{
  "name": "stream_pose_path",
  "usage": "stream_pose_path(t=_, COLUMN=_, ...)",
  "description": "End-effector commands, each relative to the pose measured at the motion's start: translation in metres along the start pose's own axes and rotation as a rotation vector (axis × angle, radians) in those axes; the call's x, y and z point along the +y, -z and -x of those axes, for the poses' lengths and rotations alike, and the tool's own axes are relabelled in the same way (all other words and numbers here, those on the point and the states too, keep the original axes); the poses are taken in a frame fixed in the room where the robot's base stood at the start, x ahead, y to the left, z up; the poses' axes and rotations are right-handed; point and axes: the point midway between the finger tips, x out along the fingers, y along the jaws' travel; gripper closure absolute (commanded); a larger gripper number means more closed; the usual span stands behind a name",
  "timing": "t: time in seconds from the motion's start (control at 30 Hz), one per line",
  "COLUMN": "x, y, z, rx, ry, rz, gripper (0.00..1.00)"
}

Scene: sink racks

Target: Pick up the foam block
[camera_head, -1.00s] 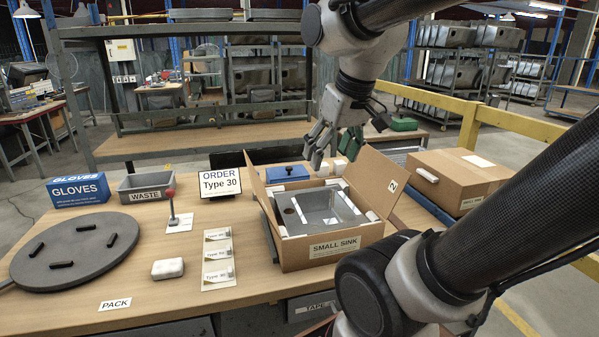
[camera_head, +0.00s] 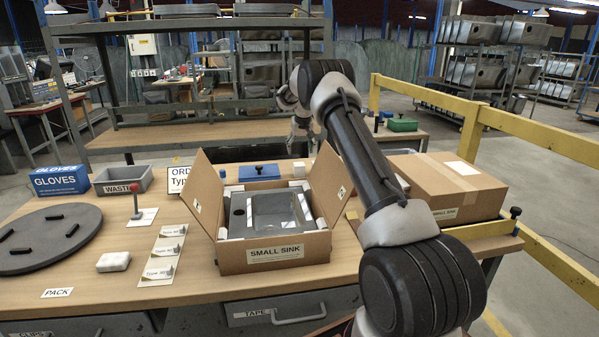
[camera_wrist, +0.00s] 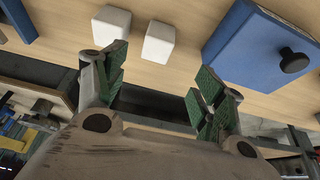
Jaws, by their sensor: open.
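Two small white blocks, which look like foam, stand side by side on the wooden table in the wrist view: a left block (camera_wrist: 111,25) and a right block (camera_wrist: 158,43). In the head view a white block (camera_head: 299,169) shows behind the open carton. My gripper (camera_wrist: 160,68) is open and empty, with its green-padded fingers apart and the blocks beyond the fingertips.
The open carton (camera_head: 275,256) holds a grey sink (camera_head: 268,213) with white packing pieces. A blue lidded object with a black knob (camera_wrist: 262,50) sits right of the blocks. A closed carton (camera_head: 450,180) stands at the right. A round grey turntable (camera_head: 75,222) is at the left.

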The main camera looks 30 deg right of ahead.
Motion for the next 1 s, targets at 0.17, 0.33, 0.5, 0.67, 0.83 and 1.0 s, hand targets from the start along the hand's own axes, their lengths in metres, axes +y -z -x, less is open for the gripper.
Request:
stream_pose_path(t=0.17, x=0.008, y=0.001, z=-0.049, rx=0.001, ry=-0.006, rz=-0.014, gripper=0.30)
stream_pose_path(t=0.33, x=0.009, y=0.001, z=-0.071, rx=0.001, ry=-0.007, rz=-0.017, gripper=0.30)
stream_pose_path(t=0.5, x=0.008, y=-0.002, z=-0.093, rx=0.000, ry=-0.007, rz=-0.016, gripper=0.30)
stream_pose_path(t=0.67, x=0.006, y=-0.005, z=-0.118, rx=0.001, ry=-0.007, rz=-0.016, gripper=0.30)
stream_pose_path(t=0.83, x=0.007, y=-0.004, z=-0.131, rx=0.003, ry=-0.007, rz=-0.016, gripper=0.30)
stream_pose_path(t=1.0, x=0.007, y=-0.004, z=-0.132, rx=0.002, ry=-0.007, rz=-0.016, gripper=0.30)
